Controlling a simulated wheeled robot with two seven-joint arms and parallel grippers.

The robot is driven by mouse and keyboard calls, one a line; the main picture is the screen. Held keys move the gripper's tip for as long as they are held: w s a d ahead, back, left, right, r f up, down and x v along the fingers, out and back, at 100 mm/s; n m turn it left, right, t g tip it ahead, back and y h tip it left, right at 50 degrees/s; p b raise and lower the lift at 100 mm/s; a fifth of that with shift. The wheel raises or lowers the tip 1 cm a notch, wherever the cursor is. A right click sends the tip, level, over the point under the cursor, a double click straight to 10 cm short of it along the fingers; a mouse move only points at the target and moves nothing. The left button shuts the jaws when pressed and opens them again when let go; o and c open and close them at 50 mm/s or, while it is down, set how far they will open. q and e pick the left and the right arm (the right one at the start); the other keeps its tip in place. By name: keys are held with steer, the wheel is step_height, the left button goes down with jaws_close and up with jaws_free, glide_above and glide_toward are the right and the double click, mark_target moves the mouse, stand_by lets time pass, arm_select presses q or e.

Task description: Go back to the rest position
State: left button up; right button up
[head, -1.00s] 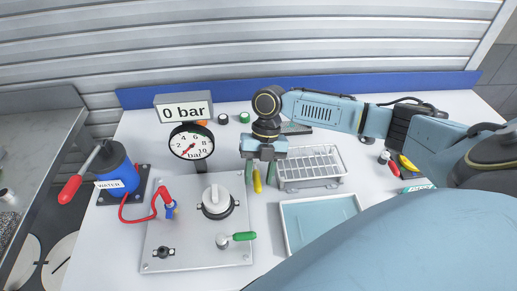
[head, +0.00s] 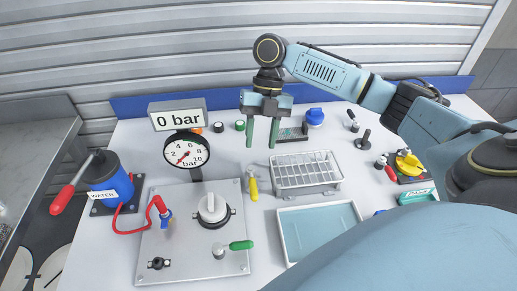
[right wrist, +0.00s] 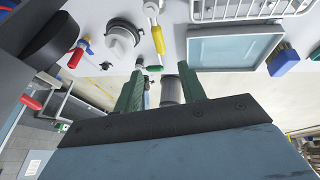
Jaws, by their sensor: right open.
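My right gripper (head: 262,133) is open and empty. Its two green fingers point down and hang above the white table, behind the wire rack and beside the pressure gauge. It also shows in the right wrist view (right wrist: 160,88), with nothing between the fingers. My left gripper is not in view. The steel plate (head: 180,245) carries a white round knob (head: 212,207) and a green-handled valve (head: 240,245). The gauge (head: 186,151) stands behind the plate under a "0 bar" display (head: 178,116).
A wire rack (head: 305,175) and a pale blue tray (head: 320,230) stand right of the plate. A yellow-handled tool (head: 252,187) lies between plate and rack. The blue water pump (head: 108,180) with red lever is at left. A yellow knob (head: 408,163) sits far right.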

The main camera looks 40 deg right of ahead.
steer(key=shift+w+d+r, duration=0.15)
steer(key=shift+d+r, duration=0.05)
steer(key=shift+r, duration=0.3)
steer(key=shift+r, duration=0.1)
